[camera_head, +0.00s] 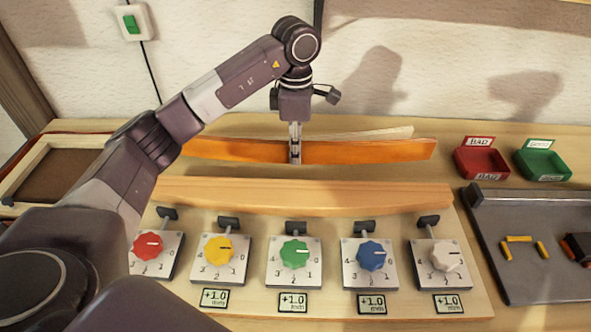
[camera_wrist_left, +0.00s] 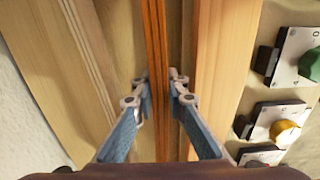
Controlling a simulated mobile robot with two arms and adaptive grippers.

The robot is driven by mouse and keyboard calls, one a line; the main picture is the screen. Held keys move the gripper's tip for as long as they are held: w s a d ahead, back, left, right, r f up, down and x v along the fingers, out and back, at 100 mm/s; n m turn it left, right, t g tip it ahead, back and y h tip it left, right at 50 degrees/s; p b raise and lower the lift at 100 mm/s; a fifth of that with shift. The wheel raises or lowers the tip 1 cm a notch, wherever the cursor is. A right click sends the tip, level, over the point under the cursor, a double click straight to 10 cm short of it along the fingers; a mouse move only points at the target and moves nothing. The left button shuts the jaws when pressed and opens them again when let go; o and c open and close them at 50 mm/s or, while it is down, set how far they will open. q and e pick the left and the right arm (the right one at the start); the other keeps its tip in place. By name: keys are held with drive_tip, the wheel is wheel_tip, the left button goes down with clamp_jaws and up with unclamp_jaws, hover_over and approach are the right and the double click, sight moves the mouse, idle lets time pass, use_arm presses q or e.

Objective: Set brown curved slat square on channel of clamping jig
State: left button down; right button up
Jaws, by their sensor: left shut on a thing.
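The brown curved slat (camera_head: 370,151) shows orange-brown and long, held on edge and running left to right behind the jig. My left gripper (camera_head: 295,157) is shut on it near its middle, pointing down. In the left wrist view the fingers (camera_wrist_left: 158,88) sit on both sides of the slat (camera_wrist_left: 154,30). The clamping jig (camera_head: 250,300) has a long pale wooden bar (camera_head: 300,196) at its back, which also shows right of the slat in the left wrist view (camera_wrist_left: 215,75). I cannot clearly make out the channel. My right gripper is out of view.
Pale laths (camera_head: 385,133) lie behind the held slat. Several coloured knobs (camera_head: 295,252) with small displays line the jig's front. A red tray (camera_head: 481,162) and a green tray (camera_head: 542,164) stand right. A grey tray (camera_head: 540,210) with small parts lies front right.

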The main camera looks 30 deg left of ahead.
use_arm(q)
wheel_tip(320, 180, down, 6)
drive_tip(key=shift+f+p, duration=0.1)
drive_tip(key=shift+p, duration=0.3)
drive_tip(key=shift+f, duration=0.15)
drive_tip(key=c, duration=2.2)
unclamp_jaws()
